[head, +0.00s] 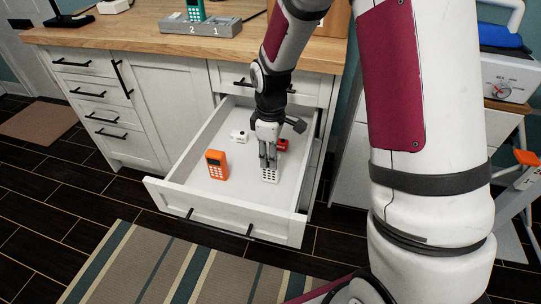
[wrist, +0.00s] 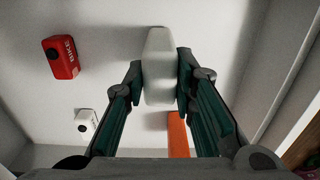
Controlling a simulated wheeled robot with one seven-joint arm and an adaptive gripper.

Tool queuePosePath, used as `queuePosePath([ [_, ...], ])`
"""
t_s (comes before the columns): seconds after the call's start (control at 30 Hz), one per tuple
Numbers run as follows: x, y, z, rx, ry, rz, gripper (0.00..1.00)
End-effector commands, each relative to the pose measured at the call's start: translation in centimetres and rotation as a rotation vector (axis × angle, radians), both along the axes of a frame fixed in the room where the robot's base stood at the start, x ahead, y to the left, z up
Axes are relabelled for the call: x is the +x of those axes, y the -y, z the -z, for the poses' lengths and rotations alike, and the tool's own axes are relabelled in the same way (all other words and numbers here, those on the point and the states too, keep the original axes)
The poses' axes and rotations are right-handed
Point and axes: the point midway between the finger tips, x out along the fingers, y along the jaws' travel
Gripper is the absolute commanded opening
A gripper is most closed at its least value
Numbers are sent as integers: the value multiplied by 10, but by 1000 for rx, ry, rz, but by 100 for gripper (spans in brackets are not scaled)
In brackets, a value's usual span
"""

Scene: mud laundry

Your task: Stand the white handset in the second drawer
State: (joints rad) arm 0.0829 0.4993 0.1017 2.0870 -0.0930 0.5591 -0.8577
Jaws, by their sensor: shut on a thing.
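The white handset (head: 270,175) is upright between the fingers of my gripper (head: 268,157), its dark keypad facing the front. It is inside the open drawer (head: 222,215), the one below the closed top drawer (head: 270,88). In the wrist view the white handset (wrist: 159,62) shows end-on between both fingertips (wrist: 160,80), which are shut on it. Its lower end is at or close to the drawer floor; I cannot tell if it touches.
An orange handset (head: 216,165) stands in the drawer to the left. A small white box (head: 239,136) and a red box (head: 283,145) lie farther back. The counter (head: 150,32) above holds a grey numbered dock (head: 200,28) with a teal handset (head: 196,10).

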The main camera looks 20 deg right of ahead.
Motion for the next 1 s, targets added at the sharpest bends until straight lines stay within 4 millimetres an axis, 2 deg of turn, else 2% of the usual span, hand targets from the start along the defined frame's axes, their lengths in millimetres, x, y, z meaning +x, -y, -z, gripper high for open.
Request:
queuePosePath([
  [0.17,0,0,2,0,0,0,0],
  [0.2,0,0,3,1,-1,0,27],
  [0.3,0,0,2,0,0,0,45],
  [0.67,0,0,-2,1,1,1,45],
  [0.77,1,0,-13,0,3,1,45],
  [1.0,1,0,-62,1,4,2,45],
])
